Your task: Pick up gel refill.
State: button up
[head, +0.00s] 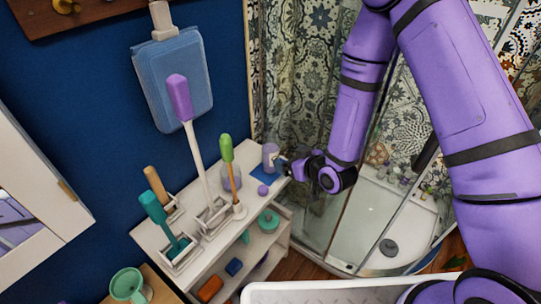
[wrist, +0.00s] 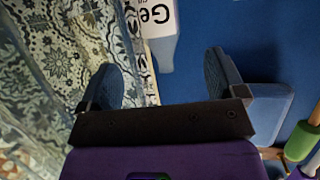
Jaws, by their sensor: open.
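A pale container with a white label reading "Ge…" (wrist: 158,32), likely the gel refill, shows at the top of the wrist view, partly cut off by the frame. It lies beyond the gap between the fingers of my gripper (wrist: 162,78), which are spread wide with nothing between them. In the head view, a small lavender container (head: 269,155), seemingly the same one, stands at the far right end of the white shelf. My gripper (head: 283,164) is right beside it. Its fingers are small and partly hidden there, so contact cannot be told.
The white shelf (head: 150,236) also carries a clear bottle (head: 231,179), a purple ball (head: 262,190) and upright long-handled tools, including a purple-topped one (head: 179,98). A glass shower enclosure (head: 352,225) stands close on the right. A blue wall (head: 100,110) is behind.

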aim_at(275, 145)
jog(key=x, duration=0.5)
jog(key=shift+s+f, duration=0.15)
jog(key=shift+s, duration=0.05)
jog(key=shift+x, duration=3.1)
jog(key=shift+w+d, duration=0.1)
jog(key=c, duration=1.2)
jog(key=shift+r, duration=0.3)
jog(key=shift+r, duration=0.6)
notch_tip(275, 145, up, 2)
jog(key=shift+r, duration=0.1)
jog(key=s+d, duration=0.2)
jog(key=s, duration=0.2)
jog(key=s+d, duration=0.3)
jog(key=s, duration=0.2)
jog(key=s+d+r, duration=0.1)
jog(key=s+d, duration=0.1)
jog(key=s, duration=0.3)
jog(key=shift+s+d+r, duration=0.1)
jog(key=shift+d+r, duration=0.05)
jog(key=shift+d, duration=0.15)
